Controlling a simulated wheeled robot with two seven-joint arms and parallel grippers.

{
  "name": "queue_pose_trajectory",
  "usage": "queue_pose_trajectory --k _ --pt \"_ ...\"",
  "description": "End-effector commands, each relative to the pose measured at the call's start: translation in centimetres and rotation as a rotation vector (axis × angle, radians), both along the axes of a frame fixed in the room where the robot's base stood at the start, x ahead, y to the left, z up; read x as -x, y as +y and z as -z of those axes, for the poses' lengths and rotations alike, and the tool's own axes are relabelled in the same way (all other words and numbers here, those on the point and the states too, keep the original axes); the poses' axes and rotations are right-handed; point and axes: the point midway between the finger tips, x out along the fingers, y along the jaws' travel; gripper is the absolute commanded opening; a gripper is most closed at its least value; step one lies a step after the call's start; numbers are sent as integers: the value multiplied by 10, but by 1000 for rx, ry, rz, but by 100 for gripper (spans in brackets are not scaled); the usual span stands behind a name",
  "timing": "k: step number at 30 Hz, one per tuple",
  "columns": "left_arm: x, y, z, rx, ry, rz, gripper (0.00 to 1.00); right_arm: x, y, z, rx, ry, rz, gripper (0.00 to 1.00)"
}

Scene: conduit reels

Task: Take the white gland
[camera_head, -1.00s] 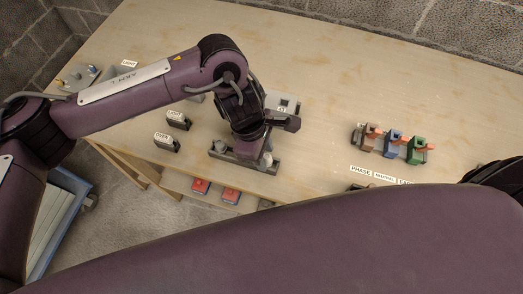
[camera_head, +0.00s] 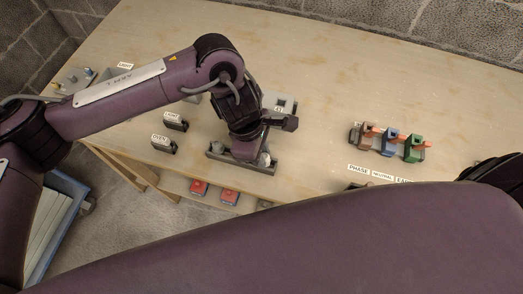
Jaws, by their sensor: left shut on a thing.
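My left gripper (camera_head: 250,153) points down over a narrow dark tray (camera_head: 224,157) at the table's front edge. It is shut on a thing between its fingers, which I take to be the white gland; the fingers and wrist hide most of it. A pale piece (camera_head: 265,159) shows just right of the fingers, at the tray's right part. Another small pale piece (camera_head: 218,147) shows at the tray's left end. My right gripper is not in view.
Brown, blue (camera_head: 389,143) and green (camera_head: 413,149) terminals stand at the right. A grey box (camera_head: 283,104) stands behind my gripper. Labelled black holders (camera_head: 164,145) stand at the left. Red items (camera_head: 199,188) lie on the lower shelf. The table's back middle is clear.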

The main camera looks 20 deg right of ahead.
Motion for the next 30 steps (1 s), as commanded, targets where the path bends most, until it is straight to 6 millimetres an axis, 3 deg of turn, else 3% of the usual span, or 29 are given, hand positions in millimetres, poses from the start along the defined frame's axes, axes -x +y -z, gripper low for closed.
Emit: queue_pose_trajectory --k 30 --pt "0 0 -15 0 0 0 0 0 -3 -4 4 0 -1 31"
